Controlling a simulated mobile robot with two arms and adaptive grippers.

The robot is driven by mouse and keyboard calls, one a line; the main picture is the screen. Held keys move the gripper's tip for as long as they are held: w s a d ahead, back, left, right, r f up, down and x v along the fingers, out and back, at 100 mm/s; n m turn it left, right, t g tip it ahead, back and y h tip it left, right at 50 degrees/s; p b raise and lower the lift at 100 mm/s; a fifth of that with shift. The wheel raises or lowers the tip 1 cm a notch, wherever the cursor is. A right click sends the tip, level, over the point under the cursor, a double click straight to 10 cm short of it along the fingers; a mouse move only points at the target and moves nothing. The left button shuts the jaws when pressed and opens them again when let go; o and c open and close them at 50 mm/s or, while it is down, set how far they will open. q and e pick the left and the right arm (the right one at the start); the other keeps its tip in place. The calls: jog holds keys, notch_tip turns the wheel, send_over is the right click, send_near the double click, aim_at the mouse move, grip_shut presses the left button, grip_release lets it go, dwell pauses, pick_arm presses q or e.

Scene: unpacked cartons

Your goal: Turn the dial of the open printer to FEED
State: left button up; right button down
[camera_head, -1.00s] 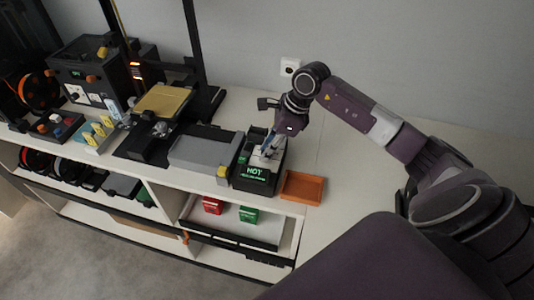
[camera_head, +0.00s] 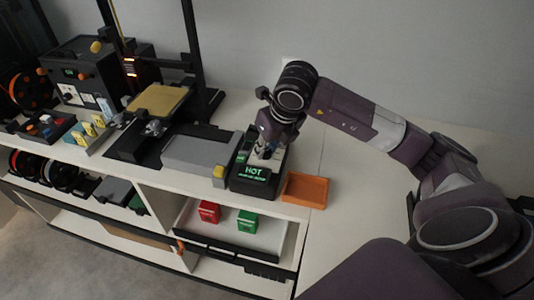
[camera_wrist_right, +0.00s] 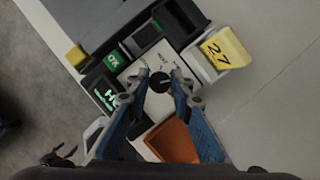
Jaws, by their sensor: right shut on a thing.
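A black dial (camera_wrist_right: 160,82) with a pale pointer mark sits on the white panel (camera_wrist_right: 157,103) of a small black unit (camera_head: 240,184). The unit has a lit green HOT display (camera_head: 256,173). My right gripper (camera_wrist_right: 161,73) is over this panel, its fingers on either side of the dial and closed on it. In the head view the right gripper (camera_head: 266,150) hides the dial. Small lettering, seemingly HEAT, is above the dial in the wrist view; the other labels are too small to read. The left gripper is not in view.
An open-frame printer with a gold bed (camera_head: 158,100) and a grey box (camera_head: 200,154) stand left of the unit. An orange tray (camera_head: 305,190) lies at its right. A yellow piece marked 27 (camera_wrist_right: 226,50) is close to the gripper. The tabletop further right is clear.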

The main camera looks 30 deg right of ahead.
jog(key=shift+w+m+h+b, duration=0.1)
jog(key=shift+m+h+b, duration=0.55)
jog(key=shift+m, duration=1.05)
jog(key=shift+r, duration=0.1)
jog(key=c, duration=1.7)
grip_release()
jog(key=v, duration=1.2)
